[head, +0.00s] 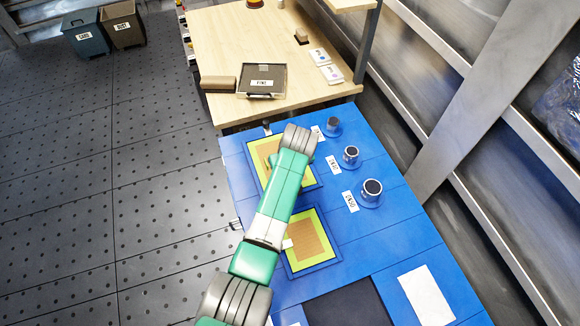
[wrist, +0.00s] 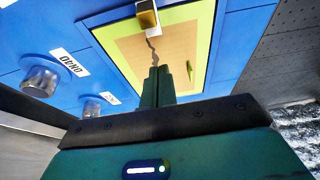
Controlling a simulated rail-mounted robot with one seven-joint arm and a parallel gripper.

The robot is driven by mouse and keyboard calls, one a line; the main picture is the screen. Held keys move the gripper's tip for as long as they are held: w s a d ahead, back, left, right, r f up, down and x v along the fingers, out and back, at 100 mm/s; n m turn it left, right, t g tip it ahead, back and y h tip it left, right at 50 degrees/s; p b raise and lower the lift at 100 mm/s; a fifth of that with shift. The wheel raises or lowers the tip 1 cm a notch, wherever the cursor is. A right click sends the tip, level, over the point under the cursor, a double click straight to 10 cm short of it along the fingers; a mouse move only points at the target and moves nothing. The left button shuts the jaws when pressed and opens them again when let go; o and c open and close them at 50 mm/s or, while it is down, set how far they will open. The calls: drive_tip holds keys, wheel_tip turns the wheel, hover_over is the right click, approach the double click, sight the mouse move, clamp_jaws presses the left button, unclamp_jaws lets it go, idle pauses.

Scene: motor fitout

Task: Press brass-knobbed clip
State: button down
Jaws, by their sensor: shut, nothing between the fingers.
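My gripper (wrist: 158,74) is shut and empty, its dark green fingertips together in front of a tan panel (wrist: 180,47) with a yellow-green border. A brass-coloured block with a pale side (wrist: 147,18), which may be the brass-knobbed clip, sits at the panel's upper edge, ahead of the fingertips and apart from them in the picture. A dark jagged line runs on the panel between the two. In the head view my arm reaches over the far framed panel (head: 256,152) and hides part of it; my fingertips and the clip cannot be made out there.
A second framed panel (head: 325,255) lies nearer on the blue table (head: 395,240). Several metal cups, one of them (head: 371,193) nearest, stand along the right with labels. A wooden table (head: 225,45) with a dark tray (head: 262,80) adjoins the far end. Open floor lies left.

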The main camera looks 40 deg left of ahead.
drive_tip(key=b+x, duration=0.1)
drive_tip(key=x, duration=0.2)
drive_tip(key=shift+f, duration=0.25)
drive_tip(key=d, duration=0.1)
drive_tip(key=s+d+p, duration=0.1)
drive_tip(key=d, duration=0.1)
drive_tip(key=shift+s+r, duration=0.2)
drive_tip(key=shift+s, duration=0.05)
drive_tip(key=shift+s+d, duration=0.2)
drive_tip(key=shift+d, duration=0.1)
drive_tip(key=shift+d+r+p, duration=0.2)
drive_tip(key=shift+d+p, duration=0.05)
drive_tip(key=shift+p, duration=0.35)
drive_tip(key=d+p, duration=0.1)
drive_tip(key=s+d+p, duration=0.1)
drive_tip(key=p, duration=0.1)
drive_tip(key=shift+s+d, duration=0.2)
drive_tip(key=shift+d, duration=0.1)
drive_tip(key=shift+a+f+b, duration=0.1)
drive_tip(key=shift+f+b, duration=0.1)
drive_tip(key=shift+b, duration=0.1)
